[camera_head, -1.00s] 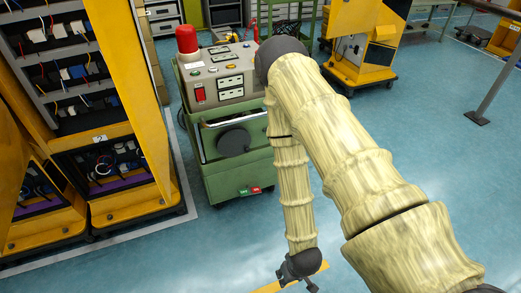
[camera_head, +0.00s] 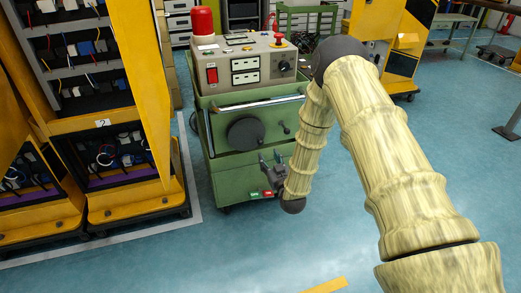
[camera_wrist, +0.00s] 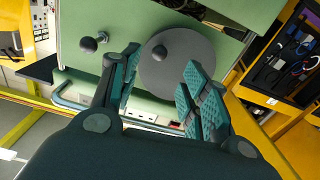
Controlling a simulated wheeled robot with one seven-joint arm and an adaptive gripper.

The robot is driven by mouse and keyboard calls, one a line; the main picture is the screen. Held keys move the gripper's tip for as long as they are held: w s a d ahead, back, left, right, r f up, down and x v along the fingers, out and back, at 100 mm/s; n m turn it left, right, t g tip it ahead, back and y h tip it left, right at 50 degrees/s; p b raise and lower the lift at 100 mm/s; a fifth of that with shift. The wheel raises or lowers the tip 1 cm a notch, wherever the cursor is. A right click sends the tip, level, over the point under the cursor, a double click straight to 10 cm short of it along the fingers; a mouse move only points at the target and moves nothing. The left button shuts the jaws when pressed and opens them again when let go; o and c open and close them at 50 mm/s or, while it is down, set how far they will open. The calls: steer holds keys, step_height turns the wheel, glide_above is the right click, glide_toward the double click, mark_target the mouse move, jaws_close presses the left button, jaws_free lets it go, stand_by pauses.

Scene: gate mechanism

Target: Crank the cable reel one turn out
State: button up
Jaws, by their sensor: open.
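A green wheeled cabinet (camera_head: 252,172) stands left of my arm, with a dark round disc (camera_head: 246,133) on its front that looks like the cable reel. A small dark knob (camera_head: 286,128) sticks out to the right of the disc. In the wrist view the grey disc (camera_wrist: 192,65) lies beyond my fingers, and a dark ball knob (camera_wrist: 88,45) stands left of them. My gripper (camera_head: 272,168) is low in front of the cabinet. Its fingers (camera_wrist: 157,80) are spread with nothing between them; whether they touch the disc is unclear.
A grey control panel (camera_head: 243,70) with a red beacon (camera_head: 203,20) sits on top of the cabinet. A silver bar (camera_head: 255,103) crosses its front above the disc. Yellow racks (camera_head: 135,205) with open doors stand close on the left. The blue floor in front is clear.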

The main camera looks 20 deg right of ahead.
mark_target(261, 143)
steer(key=w+b, duration=0.1)
steer(key=w, duration=1)
steer(key=shift+a+r, duration=0.1)
steer(key=shift+a, duration=0.05)
steer(key=shift+c, duration=0.5)
jaws_close()
